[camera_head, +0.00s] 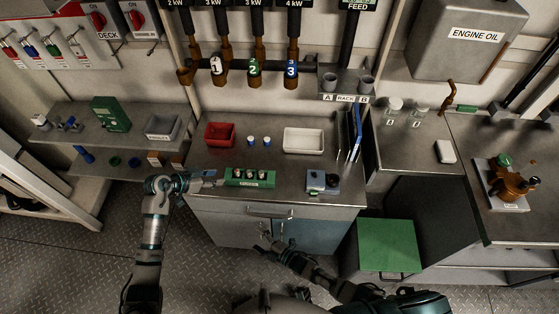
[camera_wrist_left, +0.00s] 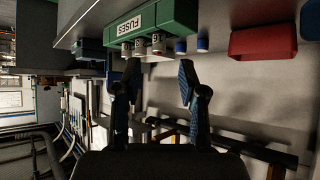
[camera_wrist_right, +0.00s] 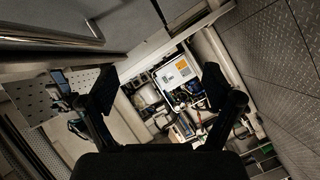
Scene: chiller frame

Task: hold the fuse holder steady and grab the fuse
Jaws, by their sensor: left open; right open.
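The green fuse holder (camera_head: 249,183) lies on the steel worktop near its front edge, with several pale fuses (camera_head: 250,174) standing in it. In the left wrist view the holder (camera_wrist_left: 176,14) reads FUSES and its fuses (camera_wrist_left: 139,46) point towards my fingers. My left gripper (camera_head: 214,182) is open, just left of the holder; its fingers (camera_wrist_left: 158,82) are empty and appear apart from the holder. Two blue-and-white fuses (camera_head: 258,141) stand on the worktop behind the holder. My right gripper (camera_head: 268,246) is open and empty, low in front of the cabinet; its wrist view (camera_wrist_right: 158,90) shows no fuse.
A red bin (camera_head: 220,134) and a white tray (camera_head: 303,141) stand at the back of the worktop (camera_head: 220,160). A blue-grey device (camera_head: 322,182) sits right of the holder. A green-topped box (camera_head: 389,245) stands on the floor at right. The worktop between bin and holder is clear.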

